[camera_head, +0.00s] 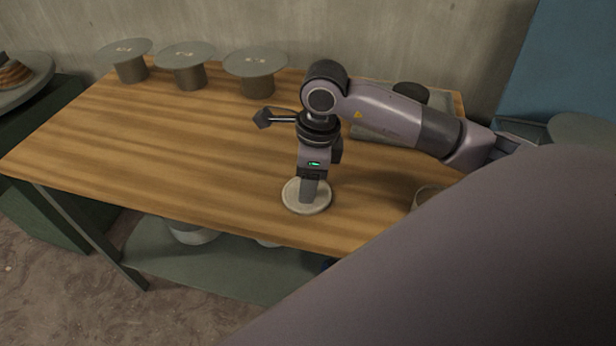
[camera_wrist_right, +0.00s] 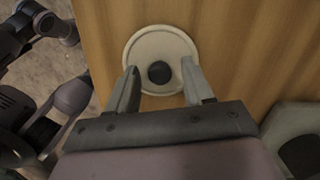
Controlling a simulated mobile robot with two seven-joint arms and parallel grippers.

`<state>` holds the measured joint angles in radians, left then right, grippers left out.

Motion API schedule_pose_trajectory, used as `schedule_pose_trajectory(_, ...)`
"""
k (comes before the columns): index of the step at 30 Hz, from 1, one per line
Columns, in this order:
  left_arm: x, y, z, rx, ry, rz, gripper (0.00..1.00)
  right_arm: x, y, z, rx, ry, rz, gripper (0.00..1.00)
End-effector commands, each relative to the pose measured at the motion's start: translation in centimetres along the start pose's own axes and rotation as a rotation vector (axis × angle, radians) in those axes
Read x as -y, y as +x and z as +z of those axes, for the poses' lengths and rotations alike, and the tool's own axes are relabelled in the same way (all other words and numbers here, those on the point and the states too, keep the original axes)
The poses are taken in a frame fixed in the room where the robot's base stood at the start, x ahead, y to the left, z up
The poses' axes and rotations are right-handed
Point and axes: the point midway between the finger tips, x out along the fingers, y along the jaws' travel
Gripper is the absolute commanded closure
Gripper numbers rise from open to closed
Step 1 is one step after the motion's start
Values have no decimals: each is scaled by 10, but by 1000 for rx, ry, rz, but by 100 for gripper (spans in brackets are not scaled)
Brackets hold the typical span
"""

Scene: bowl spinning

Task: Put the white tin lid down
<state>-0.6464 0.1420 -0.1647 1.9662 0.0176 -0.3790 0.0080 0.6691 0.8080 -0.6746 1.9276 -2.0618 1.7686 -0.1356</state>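The white tin lid (camera_head: 291,196) is a round, pale disc lying flat on the wooden table, near its front edge. In the right wrist view the lid (camera_wrist_right: 146,44) shows a raised rim and a dark round knob (camera_wrist_right: 159,72) at its middle. My right gripper (camera_head: 308,198) points straight down over the lid. In the wrist view its two fingers (camera_wrist_right: 160,78) are apart, one on each side of the knob, with a visible gap to it on both sides. Whether the fingertips touch the lid's top cannot be told. My left gripper cannot be made out.
Three round plates on stands (camera_head: 125,46) (camera_head: 185,52) (camera_head: 255,62) line the back of the wooden table (camera_head: 190,130). A grey tray (camera_head: 372,132) with a dark object is behind my right arm. A cup-like vessel (camera_head: 425,196) stands at right. The table's left middle is clear.

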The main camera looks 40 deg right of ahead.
Motion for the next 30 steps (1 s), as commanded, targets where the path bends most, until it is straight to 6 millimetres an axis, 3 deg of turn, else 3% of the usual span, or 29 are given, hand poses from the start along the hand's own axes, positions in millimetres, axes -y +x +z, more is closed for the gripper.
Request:
schedule_pose_trajectory(7, 0, -2, -5, -8, 2, -1, 52, 1, -13, 1, 3, 0, -3, 49)
schedule_pose_trajectory(21, 1, -2, -5, -9, 4, -2, 52, 1, -107, 1, 2, 0, -3, 49)
schedule_pose_trajectory(30, 1, -2, -3, -4, 4, -3, 52, 0, -124, 0, 0, 1, 0, 49)
